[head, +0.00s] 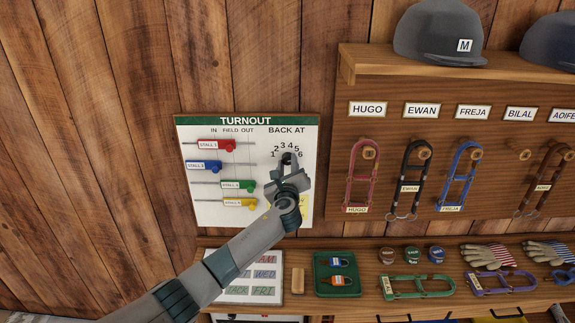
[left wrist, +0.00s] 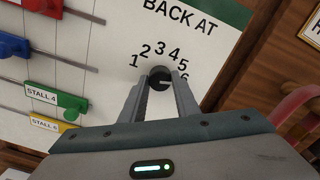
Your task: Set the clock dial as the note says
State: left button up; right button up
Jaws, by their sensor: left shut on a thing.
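The white TURNOUT board (head: 200,135) hangs on the plank wall. Its clock dial is a black knob (left wrist: 159,76) under BACK AT, with numbers 1 to 6 arched above it. A pale mark on the knob points right, roughly toward the 6. My left gripper (head: 288,160) is shut on the knob, one finger on each side, as the left wrist view (left wrist: 160,90) also shows. A yellow note (head: 275,208) at the board's lower right is mostly hidden behind my gripper and arm; its writing cannot be read.
Red (head: 229,145), blue (head: 214,167), green (head: 249,186) and yellow (head: 250,204) stall sliders sit on rails left of the dial. A wooden rack (head: 455,90) with halters and helmets is at right. Below, a shelf holds a day board (head: 240,288), a green tray (head: 321,260) and gloves.

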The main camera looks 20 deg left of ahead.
pick_arm(q)
jog(key=shift+f, duration=0.1)
jog(key=o, duration=1)
jog(key=shift+o, duration=0.2)
jog(key=shift+s, duration=0.15)
jog(key=b+v, duration=0.5)
jog(key=v, duration=1.2)
jog(key=shift+s, duration=0.1)
